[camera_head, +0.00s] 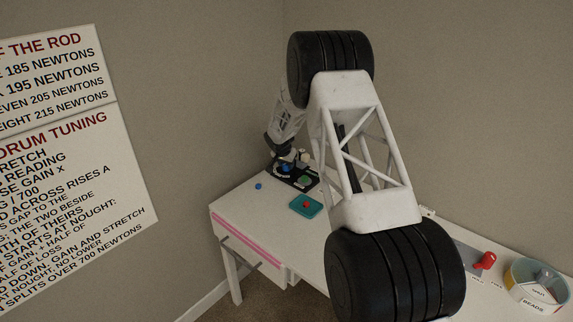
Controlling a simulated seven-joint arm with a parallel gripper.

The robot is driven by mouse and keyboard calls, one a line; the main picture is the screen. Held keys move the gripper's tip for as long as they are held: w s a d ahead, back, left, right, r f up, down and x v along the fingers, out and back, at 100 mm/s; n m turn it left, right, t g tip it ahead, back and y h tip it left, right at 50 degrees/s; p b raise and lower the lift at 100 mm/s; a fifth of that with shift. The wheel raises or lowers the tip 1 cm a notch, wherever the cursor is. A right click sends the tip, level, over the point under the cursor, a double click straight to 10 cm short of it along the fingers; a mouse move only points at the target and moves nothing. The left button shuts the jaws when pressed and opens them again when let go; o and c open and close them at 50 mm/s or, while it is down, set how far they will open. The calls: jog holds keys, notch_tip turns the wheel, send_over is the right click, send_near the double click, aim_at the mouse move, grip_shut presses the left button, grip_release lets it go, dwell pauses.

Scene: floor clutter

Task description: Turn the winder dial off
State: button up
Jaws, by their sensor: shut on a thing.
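My gripper (277,164) is at the far left end of the white table, low over a dark panel (301,182). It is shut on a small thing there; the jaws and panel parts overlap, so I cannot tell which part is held. The panel carries a blue round part (287,168), a pale knob (304,155) and a green part (304,180). No readable label shows which of these is the winder dial.
A teal tray (296,207) with a red piece (307,204) and a loose blue piece (258,186) lie nearby. A red knob (486,261) and a round divided container (537,284) labelled beads stand at the right. My arm hides the table's middle.

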jog(key=shift+n, duration=0.7)
jog(key=shift+n+t+y, duration=0.3)
jog(key=shift+n+y, duration=0.4)
jog(key=shift+n, duration=0.6)
jog(key=shift+a+n+y, duration=0.1)
jog(key=shift+n+y, duration=0.6)
jog(key=shift+n, duration=1.4)
jog(key=o, duration=0.9)
jog(key=shift+o, duration=0.2)
jog(key=shift+r, duration=0.15)
